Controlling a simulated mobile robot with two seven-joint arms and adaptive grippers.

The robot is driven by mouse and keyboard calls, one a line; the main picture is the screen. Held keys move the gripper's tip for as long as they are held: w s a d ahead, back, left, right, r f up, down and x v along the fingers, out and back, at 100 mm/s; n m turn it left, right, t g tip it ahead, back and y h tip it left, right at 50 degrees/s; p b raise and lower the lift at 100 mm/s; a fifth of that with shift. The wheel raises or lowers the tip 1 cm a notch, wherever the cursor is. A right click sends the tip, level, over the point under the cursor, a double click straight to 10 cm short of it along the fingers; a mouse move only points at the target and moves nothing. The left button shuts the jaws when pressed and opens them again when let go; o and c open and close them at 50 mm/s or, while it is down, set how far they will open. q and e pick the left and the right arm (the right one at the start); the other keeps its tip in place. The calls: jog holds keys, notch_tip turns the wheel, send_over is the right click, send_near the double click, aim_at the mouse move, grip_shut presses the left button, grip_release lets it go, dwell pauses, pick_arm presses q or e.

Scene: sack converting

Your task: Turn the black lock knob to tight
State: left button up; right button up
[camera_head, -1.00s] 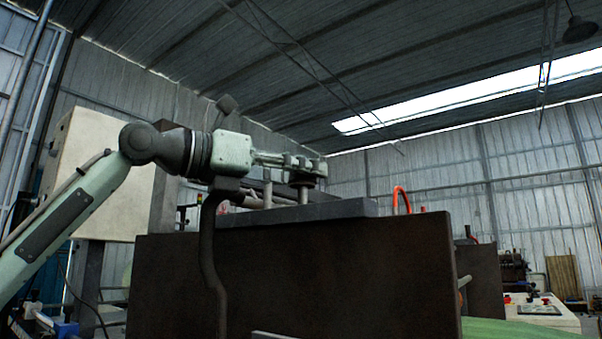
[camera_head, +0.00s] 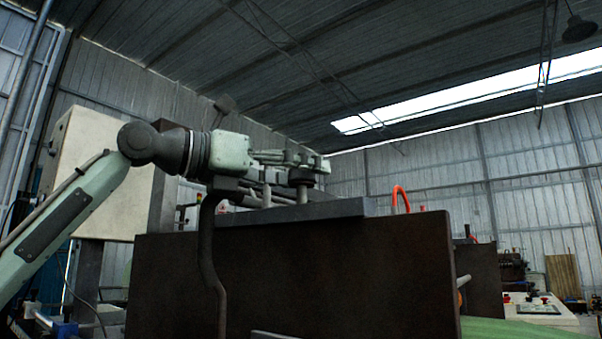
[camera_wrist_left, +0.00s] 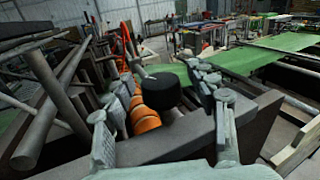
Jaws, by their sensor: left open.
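The black lock knob (camera_head: 302,176) is a round dark cap on a short pale post, above the top edge of the machine. In the left wrist view the knob (camera_wrist_left: 160,91) lies between the two fingers, with a visible gap on each side. My left gripper (camera_head: 318,163) reaches in from the left at knob height and is open. Its fingers also show in the left wrist view (camera_wrist_left: 163,68), one on each side of the knob. Part of the knob is hidden by a finger in the head view. No marking shows how tight it is. My right gripper is not in view.
A dark machine panel (camera_head: 300,280) stands below the gripper, topped by a grey beam (camera_head: 345,208). Orange rollers (camera_wrist_left: 143,115) lie left of the knob and grey bars (camera_wrist_left: 50,100) further left. An orange-red hose (camera_head: 400,196) rises right of the knob.

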pick_arm(q)
jog(key=v, duration=1.2)
jog(key=shift+w, duration=0.1)
jog(key=shift+c, duration=0.3)
